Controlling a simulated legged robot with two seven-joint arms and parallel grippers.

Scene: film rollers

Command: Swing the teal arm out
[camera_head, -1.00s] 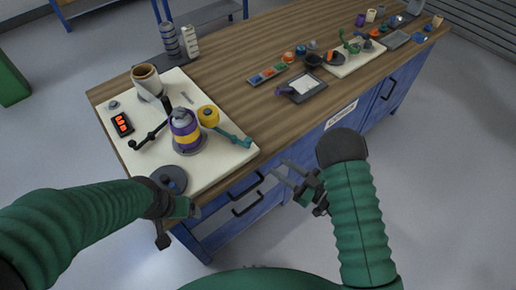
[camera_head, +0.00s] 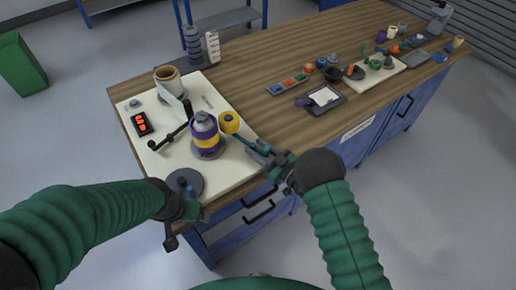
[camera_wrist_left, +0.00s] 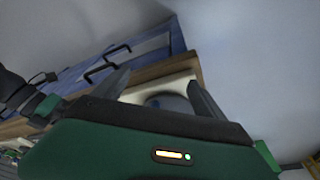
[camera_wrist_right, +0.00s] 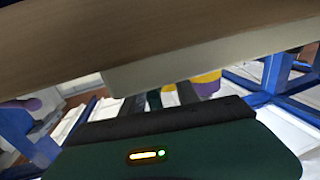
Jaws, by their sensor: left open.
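The teal arm (camera_head: 250,143) extends from the yellow roller (camera_head: 229,122) toward the near right edge of the cream board. My right gripper (camera_head: 266,158) is at the arm's outer end. In the right wrist view, a teal piece (camera_wrist_right: 170,98) shows between or beside the fingers; whether they grip it is unclear. A purple and yellow film canister (camera_head: 205,140) stands upright left of the arm. My left gripper (camera_head: 187,217) is open and empty, low by the board's near corner and a dark disc (camera_head: 185,184). Its spread fingers show in the left wrist view (camera_wrist_left: 160,95).
The cream board (camera_head: 225,178) also holds a black arm (camera_head: 170,138), a red-lit display (camera_head: 141,124) and a tan roll (camera_head: 167,77). A dark tray (camera_head: 320,99) and small parts lie farther right on the wooden table (camera_head: 270,60). Bare wood lies between.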

